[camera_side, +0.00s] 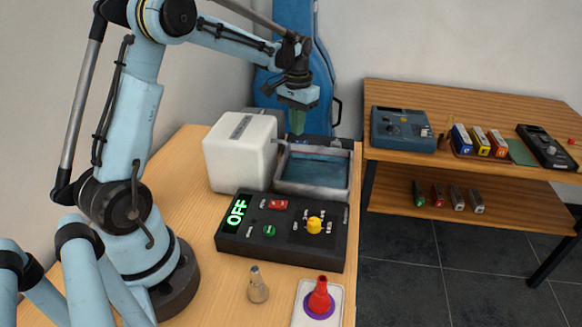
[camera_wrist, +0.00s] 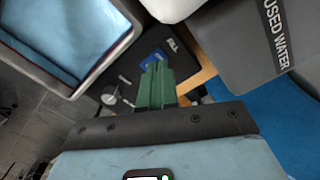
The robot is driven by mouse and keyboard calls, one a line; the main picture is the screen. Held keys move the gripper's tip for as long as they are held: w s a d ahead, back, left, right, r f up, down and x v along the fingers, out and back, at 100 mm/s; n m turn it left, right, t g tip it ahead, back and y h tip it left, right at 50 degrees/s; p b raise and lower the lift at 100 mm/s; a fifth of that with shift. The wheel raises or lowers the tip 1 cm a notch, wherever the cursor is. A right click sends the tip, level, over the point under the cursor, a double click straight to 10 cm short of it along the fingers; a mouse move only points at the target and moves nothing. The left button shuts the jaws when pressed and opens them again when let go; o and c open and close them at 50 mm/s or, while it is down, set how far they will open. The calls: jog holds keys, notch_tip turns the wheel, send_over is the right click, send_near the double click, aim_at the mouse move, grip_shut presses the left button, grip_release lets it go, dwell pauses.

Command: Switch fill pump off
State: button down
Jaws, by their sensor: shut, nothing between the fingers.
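My gripper (camera_side: 297,122) has green fingers and is shut and empty. It points down above the area behind the water tray. In the wrist view my gripper (camera_wrist: 156,72) is over a dark panel (camera_wrist: 128,72) with a blue part (camera_wrist: 153,57) and a grey round knob (camera_wrist: 109,95). The fingers hide some of this panel, and I cannot tell if they touch it. In the side view the panel is mostly hidden behind the tray.
The tray of blue water (camera_side: 351,172) stands beside a white tank (camera_side: 238,150). A grey tank marked USED WATER (camera_wrist: 250,40) is near my fingers. A small beige peg (camera_side: 257,288) and a red cone (camera_side: 320,297) stand in front. A wooden shelf (camera_side: 470,84) is at right.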

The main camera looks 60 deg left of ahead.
aim_at(297, 142)
jog(key=shift+r, duration=2.25)
jog(key=shift+d, duration=0.1)
jog(key=s+d+r+m+t, duration=0.1)
jog(key=s+d+r+t, duration=0.15)
jog(key=d, duration=0.25)
jog(key=s+d+r+t, duration=0.1)
jog(key=s+d+r, duration=0.15)
jog(key=d, duration=0.25)
jog(key=s+d+f+m+t, duration=0.2)
jog(key=s+d+f+t, duration=0.1)
jog(key=s+d, duration=0.5)
jog(key=shift+s+f+t, duration=0.15)
jog(key=shift+s+t, duration=0.2)
jog(key=shift+s, duration=0.1)
